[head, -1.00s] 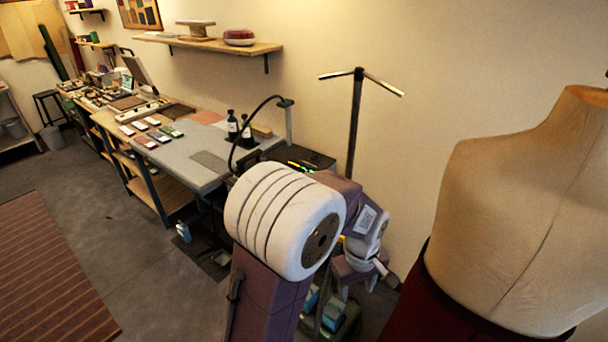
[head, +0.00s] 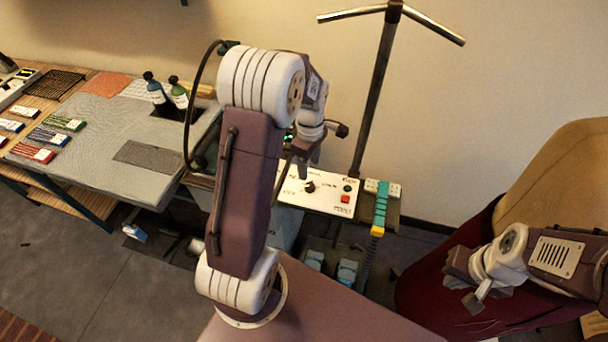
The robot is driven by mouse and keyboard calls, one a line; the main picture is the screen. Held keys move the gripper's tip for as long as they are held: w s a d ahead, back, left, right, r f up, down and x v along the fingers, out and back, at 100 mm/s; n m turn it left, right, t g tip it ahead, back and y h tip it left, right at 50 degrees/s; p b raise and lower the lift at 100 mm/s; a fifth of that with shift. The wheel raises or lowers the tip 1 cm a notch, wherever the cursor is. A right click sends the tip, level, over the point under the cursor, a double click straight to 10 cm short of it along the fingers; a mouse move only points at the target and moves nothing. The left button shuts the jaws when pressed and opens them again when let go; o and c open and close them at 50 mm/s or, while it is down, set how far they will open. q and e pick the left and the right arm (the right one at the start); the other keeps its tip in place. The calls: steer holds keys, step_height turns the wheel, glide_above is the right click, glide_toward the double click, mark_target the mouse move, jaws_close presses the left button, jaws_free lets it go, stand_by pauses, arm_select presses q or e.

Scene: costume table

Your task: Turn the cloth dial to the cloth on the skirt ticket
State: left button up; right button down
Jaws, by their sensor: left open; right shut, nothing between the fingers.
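A white control panel (head: 325,198) stands at the middle of the head view, with a dark dial (head: 310,187) on its face. The small lettering around the dial is too small to read. My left gripper (head: 303,168) hangs just above and behind the dial, fingers down and open; I cannot tell whether it touches anything. My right gripper (head: 474,302) is shut and empty in front of the dark red skirt (head: 430,277) on the dress form (head: 560,170). I cannot make out a skirt ticket.
A red button (head: 345,199) and a teal-and-yellow strip (head: 380,208) are right of the dial. A dark stand (head: 372,100) rises behind. My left arm hides part of the panel's left side. The grey table (head: 100,145) at left holds bottles and colored cards.

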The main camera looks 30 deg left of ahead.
mark_target(310, 185)
arm_select(q)
steer(key=shift+s+d+f, duration=0.3)
steer(key=shift+d+f, duration=0.2)
steer(key=shift+d, duration=0.15)
steer(key=f, duration=0.4)
steer(key=a+f+p, duration=0.1)
steer(key=f, duration=0.2)
steer(key=shift+w, duration=0.2)
steer(key=shift+f, duration=0.25)
steer(key=shift+s+d+f, duration=0.1)
steer(key=shift+d, duration=0.15)
steer(key=shift+a, duration=0.1)
jaws_close()
